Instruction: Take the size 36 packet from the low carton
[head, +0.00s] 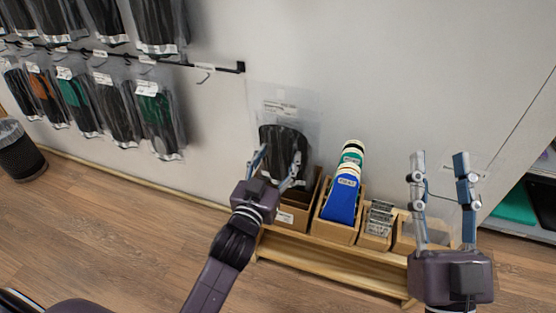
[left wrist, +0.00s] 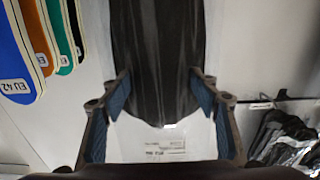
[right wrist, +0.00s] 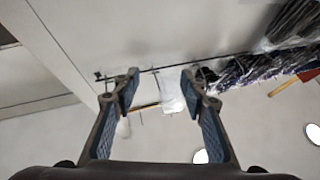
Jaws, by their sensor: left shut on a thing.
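A clear packet with black insoles (head: 284,145) hangs upright in my left gripper (head: 277,170), just above the leftmost carton (head: 292,214) on the low wooden bench. In the left wrist view the black insoles (left wrist: 158,60) lie between the two fingers (left wrist: 160,95), which close on the packet's sides. A white label (left wrist: 165,147) shows on the clear film, but its size is too small to read. My right gripper (head: 440,195) is open and empty at the right, in front of the wall; its fingers stand apart in the right wrist view (right wrist: 160,90).
Beside the leftmost carton, a carton (head: 333,229) holds blue, green and other insoles (head: 343,200). A smaller carton (head: 375,238) holds dark packets. Hanging packets (head: 110,110) line a wall rail with an empty hook (head: 203,78). A bin (head: 20,155) stands left; shelves (head: 530,205) stand right.

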